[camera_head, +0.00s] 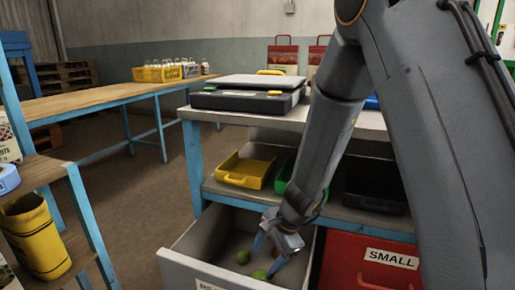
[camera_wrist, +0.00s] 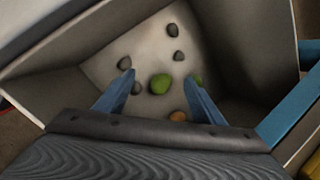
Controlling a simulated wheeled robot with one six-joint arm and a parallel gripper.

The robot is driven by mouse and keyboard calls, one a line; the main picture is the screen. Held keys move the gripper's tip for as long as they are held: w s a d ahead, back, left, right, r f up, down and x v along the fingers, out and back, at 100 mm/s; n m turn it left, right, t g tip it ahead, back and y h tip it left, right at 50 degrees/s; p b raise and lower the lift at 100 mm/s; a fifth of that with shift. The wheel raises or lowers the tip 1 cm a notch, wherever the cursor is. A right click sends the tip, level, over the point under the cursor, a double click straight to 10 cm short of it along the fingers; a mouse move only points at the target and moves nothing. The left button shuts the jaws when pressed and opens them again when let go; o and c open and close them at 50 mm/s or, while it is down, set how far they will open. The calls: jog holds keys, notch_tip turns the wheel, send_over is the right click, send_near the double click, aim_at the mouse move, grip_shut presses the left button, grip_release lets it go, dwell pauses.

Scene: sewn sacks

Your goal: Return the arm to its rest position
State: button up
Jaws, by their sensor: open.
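My gripper (camera_head: 277,243) reaches down into an open grey drawer (camera_head: 183,270) at the bottom of the workbench. Its two blue fingers are apart with nothing held between them. In the wrist view my gripper (camera_wrist: 158,100) points at the drawer's pale floor. A green lump (camera_wrist: 160,84) lies there between the fingers in the picture, and another green one shows partly behind the right finger. Several dark stone-like lumps (camera_wrist: 173,30) and an orange-brown one (camera_wrist: 178,116) lie around them.
A red drawer front (camera_head: 365,265) marked SMALL stands right of the open drawer. Above are a yellow tray (camera_head: 245,170) on the shelf and a black case (camera_head: 245,100) on the benchtop. A wooden table (camera_head: 95,100) is at back left; open floor lies between.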

jog(key=s+r+n, duration=0.3)
jog(key=s+r+n+h, duration=0.1)
jog(key=s+r+n, duration=0.3)
jog(key=s+a+r+n, duration=0.1)
jog(key=s+r+n, duration=0.3)
jog(key=shift+s+a+h, duration=0.1)
jog(key=shift+s+h, duration=0.05)
jog(key=shift+h, duration=0.15)
jog(key=s+d+r+n+g+h, duration=0.1)
jog(key=s+r+n, duration=0.15)
jog(key=s, duration=0.35)
jog(key=s+d+r+n+h, duration=0.1)
jog(key=s+r+n, duration=0.1)
jog(key=s+n, duration=0.3)
jog(key=d+r+m+p, duration=0.3)
jog(key=d+r+p, duration=0.5)
jog(key=r+p, duration=0.2)
jog(key=s+d+r+m+p, duration=0.1)
jog(key=d+r+m+p, duration=0.2)
jog(key=d+r+p, duration=0.5)
notch_tip(320, 180, up, 3)
jog(key=p, duration=0.6)
jog(key=shift+s+d+h, duration=0.2)
jog(key=shift+s+h, duration=0.1)
